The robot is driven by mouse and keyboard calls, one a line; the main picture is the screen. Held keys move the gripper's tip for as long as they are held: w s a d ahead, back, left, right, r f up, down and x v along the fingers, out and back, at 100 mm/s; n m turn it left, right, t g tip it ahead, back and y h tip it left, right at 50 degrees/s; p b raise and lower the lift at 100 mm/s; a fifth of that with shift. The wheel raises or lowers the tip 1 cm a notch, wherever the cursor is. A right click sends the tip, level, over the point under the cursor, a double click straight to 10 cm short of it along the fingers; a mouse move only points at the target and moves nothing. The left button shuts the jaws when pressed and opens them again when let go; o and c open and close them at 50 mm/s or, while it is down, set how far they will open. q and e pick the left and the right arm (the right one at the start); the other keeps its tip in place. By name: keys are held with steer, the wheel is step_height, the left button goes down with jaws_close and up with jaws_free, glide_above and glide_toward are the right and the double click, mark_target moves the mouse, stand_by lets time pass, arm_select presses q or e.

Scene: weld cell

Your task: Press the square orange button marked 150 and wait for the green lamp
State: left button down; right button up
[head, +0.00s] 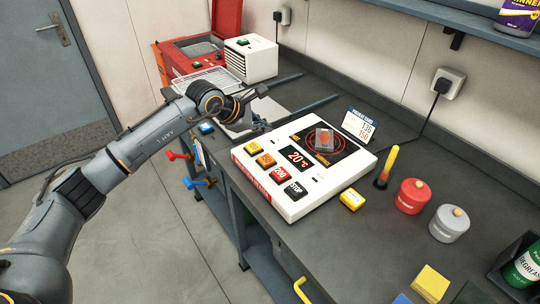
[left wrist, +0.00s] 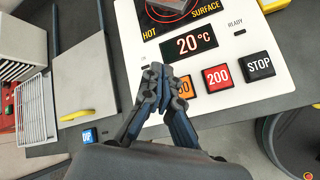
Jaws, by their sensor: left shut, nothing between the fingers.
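The white hot plate unit (head: 325,188) lies on the dark bench with a row of square buttons along its front. The orange button (head: 265,160) sits between a yellow one and the red 200 button (head: 279,174). In the left wrist view the orange button (left wrist: 185,86) is partly hidden by my fingers, and only the end of its number shows. The display (left wrist: 190,43) reads 20 °C. The small READY lamp (left wrist: 240,32) looks dark. My left gripper (left wrist: 160,73) is shut and empty, above the panel's left side beside the orange button. My right gripper is not in view.
The black STOP button (left wrist: 259,65) is beside 200. A card (head: 358,126) stands behind. Red (head: 412,196) and grey (head: 449,223) pots and a yellow-topped stick (head: 387,167) stand right. A yellow block (head: 352,199) lies in front.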

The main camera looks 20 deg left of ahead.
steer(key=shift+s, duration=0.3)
arm_select(q)
steer(key=shift+f, duration=0.1)
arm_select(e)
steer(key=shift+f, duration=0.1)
arm_select(q)
steer(key=b, duration=0.4)
glide_toward(269, 157)
steer(key=w+d, duration=0.1)
steer(key=w+f, duration=0.1)
steer(key=w, duration=0.1)
steer(key=w+d+f, duration=0.1)
steer(key=shift+w+d+f, duration=0.1)
steer(key=shift+w+d, duration=0.1)
steer(key=shift+d, duration=0.2)
steer(key=shift+f+b, duration=0.35)
steer(key=shift+f, duration=0.05)
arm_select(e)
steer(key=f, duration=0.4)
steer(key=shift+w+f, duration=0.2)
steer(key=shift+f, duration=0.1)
arm_select(q)
steer(key=shift+f+b, duration=0.35)
steer(key=shift+b, duration=0.2)
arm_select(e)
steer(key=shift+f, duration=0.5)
